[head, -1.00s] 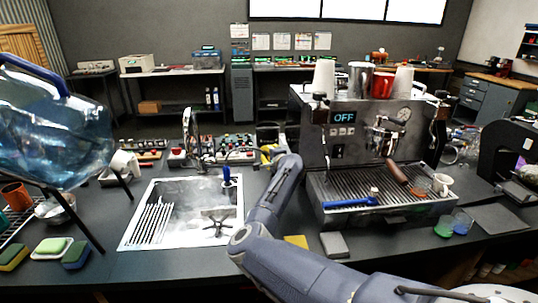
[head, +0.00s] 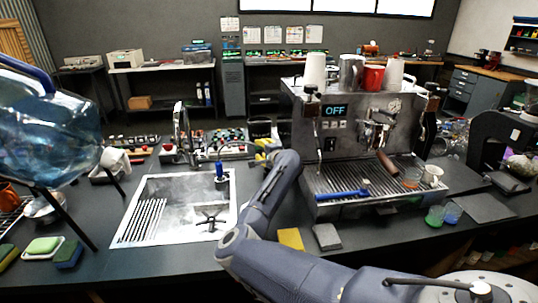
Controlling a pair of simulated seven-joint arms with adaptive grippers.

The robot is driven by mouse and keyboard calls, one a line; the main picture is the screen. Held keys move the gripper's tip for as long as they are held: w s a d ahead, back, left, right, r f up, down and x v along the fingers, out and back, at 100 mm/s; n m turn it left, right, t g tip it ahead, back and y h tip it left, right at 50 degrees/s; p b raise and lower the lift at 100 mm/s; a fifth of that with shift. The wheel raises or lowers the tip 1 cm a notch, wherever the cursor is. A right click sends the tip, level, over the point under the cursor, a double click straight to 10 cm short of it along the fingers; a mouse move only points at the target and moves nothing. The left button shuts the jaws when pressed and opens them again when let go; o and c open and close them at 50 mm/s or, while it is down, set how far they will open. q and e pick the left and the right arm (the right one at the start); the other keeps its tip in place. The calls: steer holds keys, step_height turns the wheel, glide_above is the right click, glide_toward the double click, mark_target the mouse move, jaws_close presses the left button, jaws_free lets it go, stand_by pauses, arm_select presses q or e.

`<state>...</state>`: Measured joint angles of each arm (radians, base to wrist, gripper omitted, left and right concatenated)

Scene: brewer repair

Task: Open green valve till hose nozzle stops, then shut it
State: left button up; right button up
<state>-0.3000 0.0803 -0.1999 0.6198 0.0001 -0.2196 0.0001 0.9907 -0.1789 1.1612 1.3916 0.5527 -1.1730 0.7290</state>
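My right arm reaches in from the lower right, and its forearm rises beside the sink toward the machine's left side. My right gripper (head: 264,150) is at the far end of that forearm, small and partly hidden by it. I cannot tell whether its fingers are open or shut. A blue nozzle (head: 219,172), seemingly the hose nozzle, stands upright over the far right part of the steel sink (head: 190,188). Whether water flows from it is not clear. I cannot make out the green valve; the area around my gripper is cluttered and partly covered. My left gripper is out of view.
The espresso machine (head: 322,155), its display reading OFF, stands right of my forearm with cups on top. A large blue water jug (head: 40,130) on a stand is at left. Sponges (head: 42,246) lie at front left. A panel with several knobs (head: 225,144) is behind the sink.

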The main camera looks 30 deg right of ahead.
steer(key=v, duration=0.9)
